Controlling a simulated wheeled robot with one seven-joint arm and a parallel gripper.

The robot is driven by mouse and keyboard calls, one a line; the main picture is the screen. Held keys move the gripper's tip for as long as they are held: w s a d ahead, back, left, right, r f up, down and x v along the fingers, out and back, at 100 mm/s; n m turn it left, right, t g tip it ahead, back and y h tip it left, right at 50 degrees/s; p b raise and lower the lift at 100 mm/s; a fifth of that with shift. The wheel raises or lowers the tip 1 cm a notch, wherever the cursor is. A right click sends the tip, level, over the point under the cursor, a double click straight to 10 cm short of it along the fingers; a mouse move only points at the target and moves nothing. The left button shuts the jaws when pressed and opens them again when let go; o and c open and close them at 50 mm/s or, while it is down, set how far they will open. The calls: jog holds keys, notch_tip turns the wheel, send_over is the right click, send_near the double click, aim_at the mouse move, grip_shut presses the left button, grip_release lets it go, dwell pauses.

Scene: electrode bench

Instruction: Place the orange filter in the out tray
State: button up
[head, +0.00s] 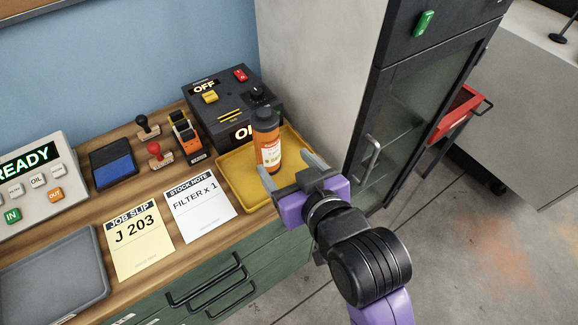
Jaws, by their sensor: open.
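The orange filter (268,150), a cylinder with a dark top and a pale label, stands upright in the yellow tray (291,186) on the wooden bench. My gripper (291,166) is open, its two grey fingers pointing toward the filter from the front right. One finger reaches close to the filter's lower part; I cannot tell whether they touch. A grey tray (57,287) lies empty at the bench's front left. No label naming the out tray is visible on either tray.
A black OFF box (229,108) stands behind the yellow tray. Stamps (159,158), a blue pad (112,165) and a READY panel (32,182) are further left. The job slip (138,239) and stock note (199,206) lie between the trays. A dark glass-door cabinet (405,130) stands right.

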jog(key=shift+s+d+r, duration=0.1)
jog(key=shift+s, duration=0.1)
jog(key=s+d+f+m+t+h, duration=0.1)
jog(key=s+d+f+m+h, duration=0.2)
jog(key=s+d+f, duration=0.7)
jog(key=s+d+r+m+h, duration=0.1)
jog(key=s+d, duration=0.4)
jog(key=s, duration=0.5)
jog(key=s+d+r+m+t+h, duration=0.1)
jog(key=s+d+r, duration=0.3)
jog(key=s, duration=0.6)
jog(key=shift+s+d+r+t+h, duration=0.2)
jog(key=shift+s+d+t+h, duration=0.15)
jog(key=shift+d, duration=0.15)
